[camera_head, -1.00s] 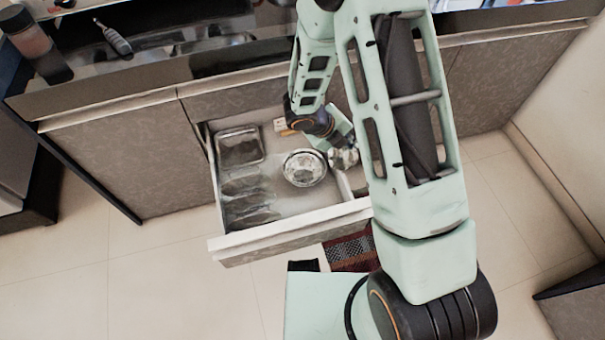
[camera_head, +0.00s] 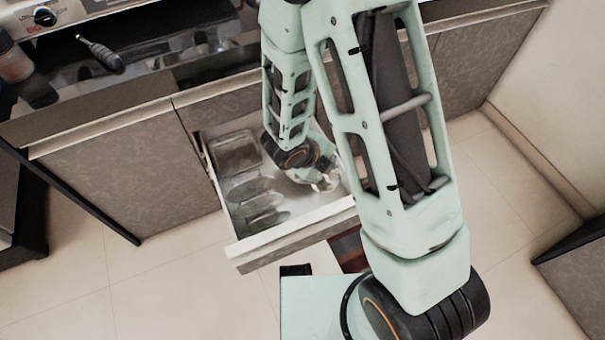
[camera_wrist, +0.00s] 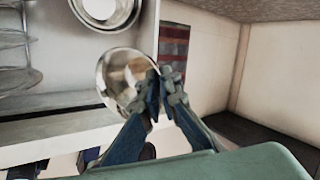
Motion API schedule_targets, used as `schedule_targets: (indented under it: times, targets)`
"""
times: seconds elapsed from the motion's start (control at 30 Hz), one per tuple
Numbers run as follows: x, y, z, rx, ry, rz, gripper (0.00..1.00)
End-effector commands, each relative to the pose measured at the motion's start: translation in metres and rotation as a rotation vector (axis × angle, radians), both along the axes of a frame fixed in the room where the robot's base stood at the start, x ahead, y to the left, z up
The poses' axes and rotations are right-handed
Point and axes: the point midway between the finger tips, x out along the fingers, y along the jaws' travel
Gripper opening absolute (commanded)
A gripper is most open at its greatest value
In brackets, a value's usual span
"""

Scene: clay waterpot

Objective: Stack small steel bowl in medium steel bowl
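The small steel bowl (camera_wrist: 112,78) is shiny and tilted in the wrist view. My gripper (camera_wrist: 161,88) is shut on its right rim and holds it out beside the drawer's contents. The medium steel bowl (camera_wrist: 101,9) shows at the top of the wrist view, cut off by the frame edge and apart from the small bowl. In the head view my gripper (camera_head: 326,182) is over the open drawer, and my arm hides most of both bowls there.
The open drawer (camera_head: 290,237) also holds a rectangular tray (camera_head: 234,153) and several oval wire-like items (camera_head: 254,205) on its left side. The drawer's wall (camera_wrist: 70,124) runs below the small bowl in the wrist view. A counter edge (camera_head: 110,128) lies above.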

Motion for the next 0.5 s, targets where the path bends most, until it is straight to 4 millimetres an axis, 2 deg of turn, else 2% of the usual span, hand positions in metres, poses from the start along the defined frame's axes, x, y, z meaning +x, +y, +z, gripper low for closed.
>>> schedule_targets:
  times: [0.17,0.5]
  targets:
    - [0.014,0.007,-0.008,0.002,-0.002,0.004,0.0]
    - [0.084,0.037,-0.044,0.002,-0.001,0.002,0.0]
